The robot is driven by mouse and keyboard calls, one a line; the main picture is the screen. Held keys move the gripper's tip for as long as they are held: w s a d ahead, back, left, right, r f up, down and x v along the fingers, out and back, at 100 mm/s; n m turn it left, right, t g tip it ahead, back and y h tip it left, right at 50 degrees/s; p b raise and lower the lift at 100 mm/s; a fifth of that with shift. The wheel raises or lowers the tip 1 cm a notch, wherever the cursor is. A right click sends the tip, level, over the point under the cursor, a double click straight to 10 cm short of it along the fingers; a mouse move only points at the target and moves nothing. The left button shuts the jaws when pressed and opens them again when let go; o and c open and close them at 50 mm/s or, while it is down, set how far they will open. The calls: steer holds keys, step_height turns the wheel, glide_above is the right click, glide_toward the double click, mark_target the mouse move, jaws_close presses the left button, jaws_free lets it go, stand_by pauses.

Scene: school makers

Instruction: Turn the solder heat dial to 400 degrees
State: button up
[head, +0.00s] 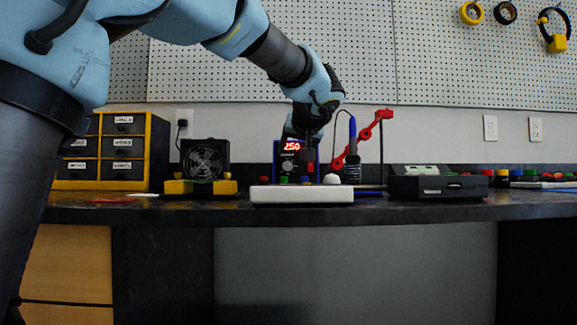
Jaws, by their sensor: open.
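The solder station (280,152) is a small blue-edged box near the middle of the bench. Its red display (292,147) reads 250. A round grey dial (287,165) shows on its front, below the display; its pointer is too small to read. My gripper (309,157) reaches down from above at the station's right side, with its dark fingers close to the front face. It is open and holds nothing that I can see. I cannot tell whether a finger touches the station.
A white block (302,195) stands in front of the station. A soldering iron with a blue handle (352,135) and a red arm (362,138) stand to the right. A fan (205,160) is to the left, and a black case (438,187) farther right.

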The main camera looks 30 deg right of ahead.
mark_target(288, 166)
steer(key=x, duration=0.8)
steer(key=shift+w+f, duration=0.1)
jaws_close()
stand_by(0.4)
